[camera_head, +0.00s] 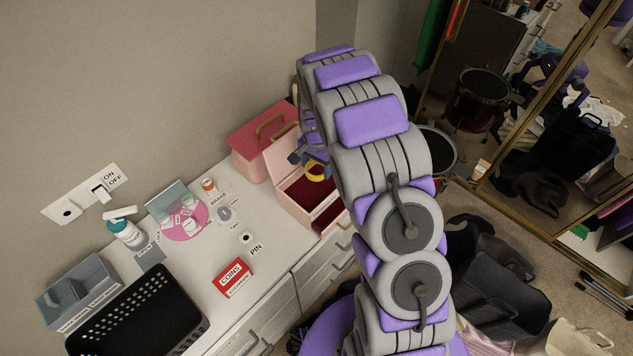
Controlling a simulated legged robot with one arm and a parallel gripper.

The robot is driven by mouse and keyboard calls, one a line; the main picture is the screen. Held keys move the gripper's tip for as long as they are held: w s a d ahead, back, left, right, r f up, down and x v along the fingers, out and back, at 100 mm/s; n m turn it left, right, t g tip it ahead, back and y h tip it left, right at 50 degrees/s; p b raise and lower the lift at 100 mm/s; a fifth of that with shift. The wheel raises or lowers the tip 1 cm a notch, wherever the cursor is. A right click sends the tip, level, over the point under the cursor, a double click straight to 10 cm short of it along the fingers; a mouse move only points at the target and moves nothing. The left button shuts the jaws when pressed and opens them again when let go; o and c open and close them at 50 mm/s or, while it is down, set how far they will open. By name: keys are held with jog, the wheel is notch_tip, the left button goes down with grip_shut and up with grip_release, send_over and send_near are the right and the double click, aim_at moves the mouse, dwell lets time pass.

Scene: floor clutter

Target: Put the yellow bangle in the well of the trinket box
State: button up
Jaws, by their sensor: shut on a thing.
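The yellow bangle (316,170) is held in my gripper (311,163), which is shut on it. My gripper reaches over the pink trinket box (284,199) from its right side, partly hidden behind my own arm. The box is open and shows a dark red lining inside. The bangle appears above or within the box's opening; I cannot tell whether it touches the lining. Part of the box's right side is hidden by my arm.
A pink case (256,139) with a handle stands behind the box. On the white counter are a red coins box (232,277), a black basket (140,312), a grey bin (77,290), a bottle (126,231) and a small orange-capped jar (209,186). Clutter covers the floor at right.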

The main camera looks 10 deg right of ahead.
aim_at(317, 186)
notch_tip(317, 186, down, 8)
jog(key=shift+r+b, duration=0.1)
jog(key=shift+b, duration=0.2)
jog(key=o, duration=1.1)
jog(key=s+d+r+n+p, duration=0.1)
jog(key=s+r, duration=0.3)
jog(key=r, duration=0.6)
jog(key=s+r+n, duration=0.1)
jog(key=s+r, duration=0.2)
jog(key=r, duration=0.8)
jog(key=s+r+n+g, duration=0.1)
jog(key=s+r+n, duration=0.2)
jog(key=s, duration=1.3)
jog(key=s+r+n, duration=0.4)
jog(key=s+r, duration=0.5)
jog(key=s, duration=0.7)
jog(key=shift+s+a+g, duration=0.35)
jog(key=shift+a+g, duration=0.05)
